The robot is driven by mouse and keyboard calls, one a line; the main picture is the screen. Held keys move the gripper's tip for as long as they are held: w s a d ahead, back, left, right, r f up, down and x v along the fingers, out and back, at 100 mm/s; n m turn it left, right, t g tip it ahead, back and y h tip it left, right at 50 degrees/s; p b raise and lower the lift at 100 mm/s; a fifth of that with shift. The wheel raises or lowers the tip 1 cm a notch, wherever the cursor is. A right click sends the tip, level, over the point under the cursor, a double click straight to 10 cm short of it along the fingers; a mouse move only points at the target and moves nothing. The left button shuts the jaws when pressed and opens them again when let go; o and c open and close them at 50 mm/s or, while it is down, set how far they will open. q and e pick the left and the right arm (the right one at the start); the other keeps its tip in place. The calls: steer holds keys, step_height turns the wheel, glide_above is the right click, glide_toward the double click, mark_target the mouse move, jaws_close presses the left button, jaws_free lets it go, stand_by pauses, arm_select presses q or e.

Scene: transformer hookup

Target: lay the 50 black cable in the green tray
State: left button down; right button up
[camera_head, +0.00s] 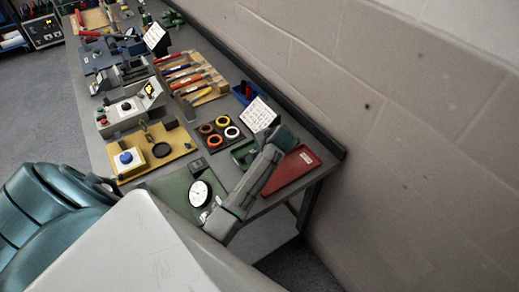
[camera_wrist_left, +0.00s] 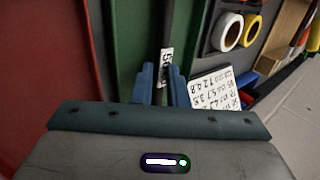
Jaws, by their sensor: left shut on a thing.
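My left gripper (camera_head: 264,139) is over the green tray (camera_head: 241,156) at the near end of the bench. In the left wrist view its blue fingers (camera_wrist_left: 163,80) are shut on a black cable (camera_wrist_left: 168,22) with a white tag reading 50. The cable runs away from the fingers, over the green tray (camera_wrist_left: 126,45). I cannot tell whether it touches the tray floor. In the head view the arm hides part of the tray, and the cable cannot be made out. My right gripper is not in view.
A red tray (camera_head: 297,168) lies right of the green one. Tape rolls (camera_head: 232,132) sit in a dark holder behind it, with a printed card (camera_head: 258,114) nearby. A round dial gauge (camera_head: 199,193) stands left of the arm. A block wall (camera_head: 400,130) borders the bench.

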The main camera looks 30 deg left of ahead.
arm_select(q)
steer(key=shift+f, duration=0.1)
steer(key=c, duration=1.4)
jaws_free()
steer(key=shift+o, duration=0.2)
steer(key=shift+s+f, duration=0.1)
steer(key=shift+f, duration=0.05)
steer(key=shift+s+d+f, duration=0.1)
steer(key=shift+s+f, duration=0.05)
step_height(320, 180, up, 2)
steer(key=shift+r+p, duration=0.25)
steer(key=shift+p, duration=0.9)
steer(key=shift+w+r, duration=0.2)
steer(key=shift+r, duration=2.35)
